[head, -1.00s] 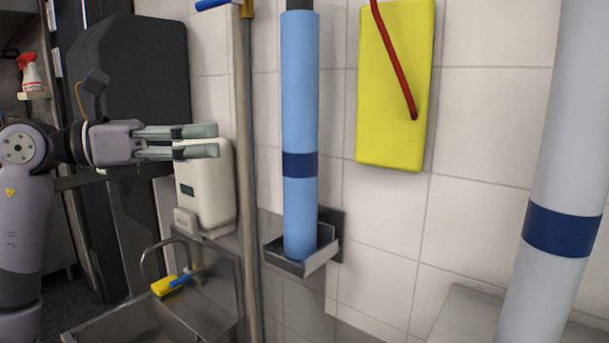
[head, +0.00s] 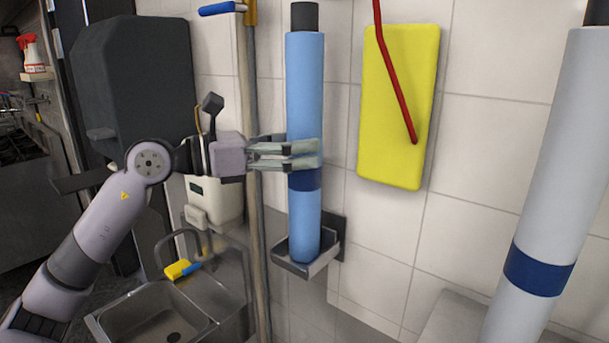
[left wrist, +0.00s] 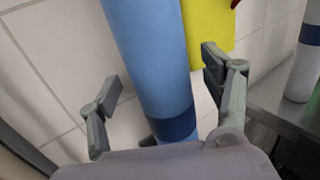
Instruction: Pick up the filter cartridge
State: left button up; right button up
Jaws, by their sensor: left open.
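The filter cartridge is a tall light blue cylinder (head: 304,90) with a dark blue band and a dark top. It stands upright in a small metal wall holder (head: 333,250). My left gripper (head: 318,153) is at the cylinder just above the band, its fingers level. In the left wrist view the blue cylinder (left wrist: 150,50) passes between the two spread fingers (left wrist: 165,95), with a gap on each side. A second, paler cylinder (head: 562,150) with a blue band stands at the right, nearer the camera. My right gripper is not in view.
A yellow board (head: 398,110) with a red rod (head: 395,80) hangs on the tiled wall right of the cylinder. A wooden pole (head: 250,130) stands close behind my left wrist. A steel sink (head: 155,318) and white dispenser (head: 213,200) are at lower left.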

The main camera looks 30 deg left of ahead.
pick_arm(q)
jog(key=shift+p+x, duration=0.4)
jog(key=shift+x, duration=0.6)
jog(key=shift+c, duration=0.3)
grip_shut()
jog(key=shift+a+r, duration=0.1)
